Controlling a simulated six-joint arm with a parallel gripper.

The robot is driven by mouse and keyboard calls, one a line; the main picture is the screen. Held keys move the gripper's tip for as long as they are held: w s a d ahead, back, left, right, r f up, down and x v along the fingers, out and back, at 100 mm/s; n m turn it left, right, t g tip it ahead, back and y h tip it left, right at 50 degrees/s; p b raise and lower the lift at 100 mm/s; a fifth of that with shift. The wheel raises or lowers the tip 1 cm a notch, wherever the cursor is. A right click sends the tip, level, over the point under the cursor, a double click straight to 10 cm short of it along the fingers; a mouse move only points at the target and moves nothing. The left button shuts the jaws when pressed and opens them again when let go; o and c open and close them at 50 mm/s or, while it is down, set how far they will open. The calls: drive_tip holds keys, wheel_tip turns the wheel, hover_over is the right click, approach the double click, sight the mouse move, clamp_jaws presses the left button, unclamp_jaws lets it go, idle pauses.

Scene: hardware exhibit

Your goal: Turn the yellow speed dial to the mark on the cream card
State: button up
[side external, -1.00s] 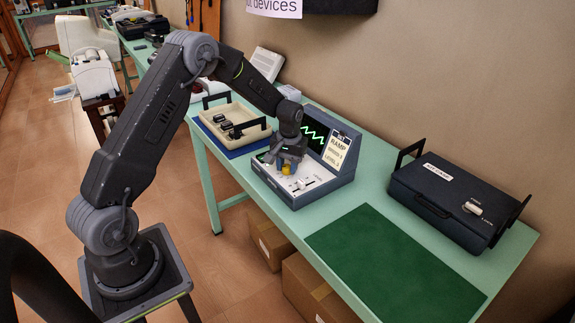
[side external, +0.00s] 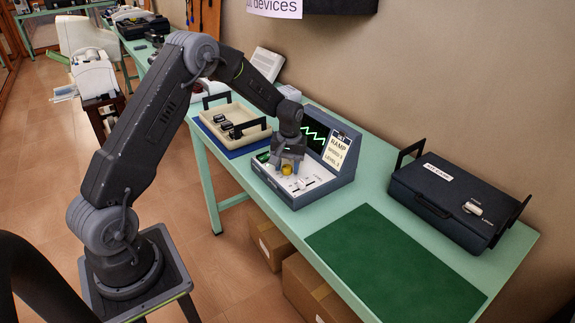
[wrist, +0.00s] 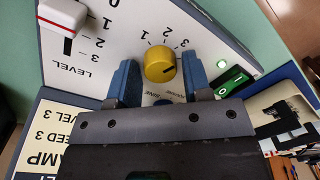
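The round yellow speed dial (wrist: 160,64) sits on the white panel of the console, with small numbers around its far side in the wrist view. It also shows in the side external view (side external: 286,170). I cannot make out where its pointer aims. My gripper (wrist: 160,78) is open, with one blue finger on each side of the dial and small gaps visible. In the side external view my gripper (side external: 286,164) is low over the panel. The cream card (side external: 338,151) stands on the console and reads RAMP, SPEED 3, LEVEL 3. It is partly cut off in the wrist view (wrist: 62,135).
Beside the dial are a white and red LEVEL slider (wrist: 62,12) and a green rocker switch (wrist: 230,82). The console screen (side external: 312,130) shows a green zigzag. A cream tray (side external: 218,135) stands behind, a dark case (side external: 450,190) to the right. The green mat (side external: 390,262) is bare.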

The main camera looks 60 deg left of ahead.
sight(290, 167)
drive_tip(key=shift+o, duration=1.1)
wheel_tip(290, 167, up, 14)
drive_tip(key=shift+w+d, duration=0.25)
drive_tip(key=shift+f, duration=0.1)
